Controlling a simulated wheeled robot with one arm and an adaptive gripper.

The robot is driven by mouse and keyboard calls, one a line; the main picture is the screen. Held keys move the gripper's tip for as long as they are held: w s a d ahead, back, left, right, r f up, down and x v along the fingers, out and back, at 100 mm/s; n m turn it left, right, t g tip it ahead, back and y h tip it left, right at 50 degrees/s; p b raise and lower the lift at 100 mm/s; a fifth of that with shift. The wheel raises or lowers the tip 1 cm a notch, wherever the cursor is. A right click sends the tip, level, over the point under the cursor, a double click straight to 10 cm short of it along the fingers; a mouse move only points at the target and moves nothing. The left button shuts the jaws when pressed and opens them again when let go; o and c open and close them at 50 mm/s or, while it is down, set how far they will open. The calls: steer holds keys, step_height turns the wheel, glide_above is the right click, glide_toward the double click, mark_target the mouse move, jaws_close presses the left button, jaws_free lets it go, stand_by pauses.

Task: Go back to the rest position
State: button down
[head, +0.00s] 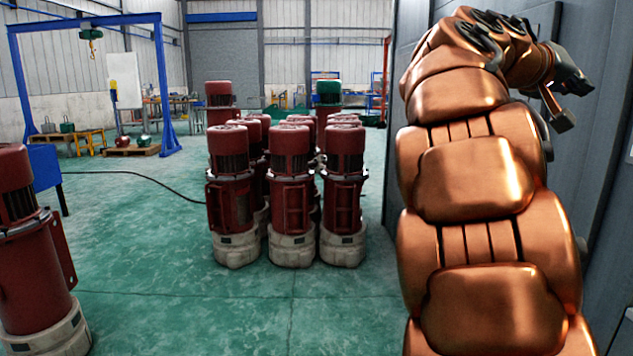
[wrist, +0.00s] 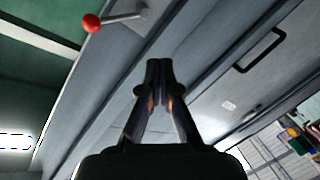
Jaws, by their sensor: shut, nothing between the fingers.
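My gripper (wrist: 159,66) is shut with nothing between its fingers in the wrist view. Its two dark fingers meet at the tips in front of a grey panelled surface (wrist: 110,75). In the head view my copper-coloured arm rises at the right and bends over at the top. My gripper (head: 562,122) hangs at the arm's far end, close to the grey cabinet wall (head: 598,135). Whether it touches the wall cannot be told.
A red-knobbed lever (wrist: 91,23) and a black handle (wrist: 260,50) stand out from the grey panels. Several red hoist motors (head: 290,190) stand mid-floor, and another red motor (head: 30,250) is at left. A blue gantry (head: 165,85) stands behind.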

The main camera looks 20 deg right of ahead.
steer(key=w+a+f+n+t+y+p, duration=0.15)
steer(key=a+f+n+y+p, duration=0.35)
steer(key=a+f+y+p, duration=0.7)
steer(key=s+a+f+n+g+y+p, duration=0.1)
steer(key=s+a+f+p, duration=0.3)
steer(key=a, duration=0.6)
steer(key=s+a+f+n+y+p, duration=0.1)
steer(key=s+a+f+n+p, duration=0.1)
steer(key=s+a+f+p, duration=0.2)
steer(key=s+a+f+n+g+y+p, duration=0.1)
steer(key=s+a+f+p, duration=0.3)
steer(key=s+a, duration=0.5)
steer(key=a+f+n+y, duration=0.1)
steer(key=a, duration=0.6)
steer(key=shift+f+g, duration=0.15)
steer(key=shift+g, duration=0.2)
